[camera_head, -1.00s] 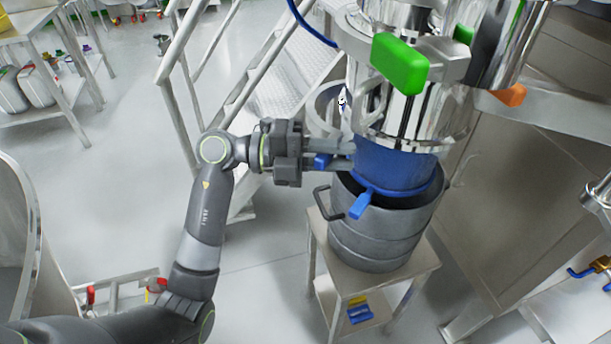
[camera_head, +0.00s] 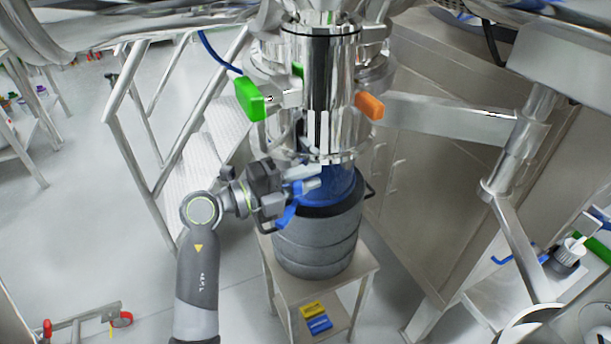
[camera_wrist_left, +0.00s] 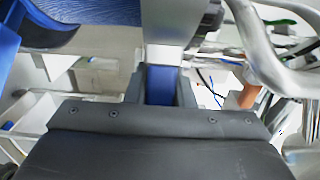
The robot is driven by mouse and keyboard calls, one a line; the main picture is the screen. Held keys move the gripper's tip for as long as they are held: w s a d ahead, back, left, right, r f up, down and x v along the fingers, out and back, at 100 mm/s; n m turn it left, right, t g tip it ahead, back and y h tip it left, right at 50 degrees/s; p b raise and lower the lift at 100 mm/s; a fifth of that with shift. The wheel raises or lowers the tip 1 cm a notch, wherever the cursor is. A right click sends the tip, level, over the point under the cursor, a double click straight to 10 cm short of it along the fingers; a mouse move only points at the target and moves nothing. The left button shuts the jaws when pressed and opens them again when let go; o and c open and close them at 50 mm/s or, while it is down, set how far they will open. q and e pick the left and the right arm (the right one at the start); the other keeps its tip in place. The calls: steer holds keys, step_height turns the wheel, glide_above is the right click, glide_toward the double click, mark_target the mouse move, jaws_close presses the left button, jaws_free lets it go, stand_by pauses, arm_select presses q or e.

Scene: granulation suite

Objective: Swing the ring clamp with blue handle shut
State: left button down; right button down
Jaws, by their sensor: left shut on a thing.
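The steel outlet (camera_head: 330,95) of the vessel hangs over a grey drum (camera_head: 318,240) with a blue liner (camera_head: 340,183) between them. My left gripper (camera_head: 308,180) is at the left of the outlet's lower end, just above the drum rim. In the left wrist view its fingers are shut on a blue handle (camera_wrist_left: 162,85), which sits below a steel part (camera_wrist_left: 163,25). I take this as the ring clamp's blue handle. My gripper hides most of the clamp in the head view, so I cannot tell how far its ring stands open.
A green handle (camera_head: 249,99) and an orange handle (camera_head: 369,105) stick out from the outlet above my gripper. Another blue handle (camera_head: 286,214) is at the drum rim. The drum stands on a small steel table (camera_head: 352,283). Stairs with rails (camera_head: 190,130) are at the left.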

arm_select(q)
steer(key=c, duration=1.4)
jaws_free()
steer(key=shift+o, duration=0.8)
steer(key=b+v, duration=0.2)
steer(key=v, duration=1.5)
steer(key=shift+a, duration=0.15)
steer(key=shift+s, duration=0.15)
